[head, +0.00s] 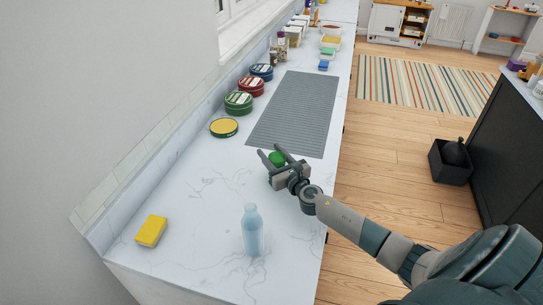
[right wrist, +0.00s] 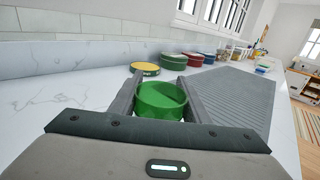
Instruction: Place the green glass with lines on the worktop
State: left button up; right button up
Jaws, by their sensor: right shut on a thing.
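A green glass (head: 277,158) is between the fingers of my right gripper (head: 275,154), over the white marble worktop (head: 193,190). In the right wrist view the green glass (right wrist: 161,101) appears upright, with the two fingers along its sides, and my right gripper (right wrist: 160,90) is shut on it. Lines on the glass cannot be made out clearly. I cannot tell whether its base touches the worktop. My left gripper is not in view.
A blue bottle (head: 252,230) and a yellow sponge (head: 151,231) stand nearer on the worktop. A grey ribbed mat (head: 294,113) lies beyond the glass. Round tins, including a green one (head: 238,103), line the wall side. Clear marble lies left of my gripper.

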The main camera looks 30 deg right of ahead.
aim_at(281, 166)
jog(key=shift+f, duration=0.3)
jog(key=o, duration=1.5)
jog(key=shift+r, duration=0.15)
jog(key=shift+s, duration=0.7)
jog(key=s, duration=0.3)
jog(key=s+b, duration=0.1)
jog(key=s, duration=0.2)
jog(key=s+b, duration=0.1)
jog(key=s, duration=0.2)
jog(key=shift+a+f, duration=0.2)
jog(key=shift+a, duration=0.2)
jog(key=shift+s+r, duration=0.15)
jog(key=shift+s, duration=0.65)
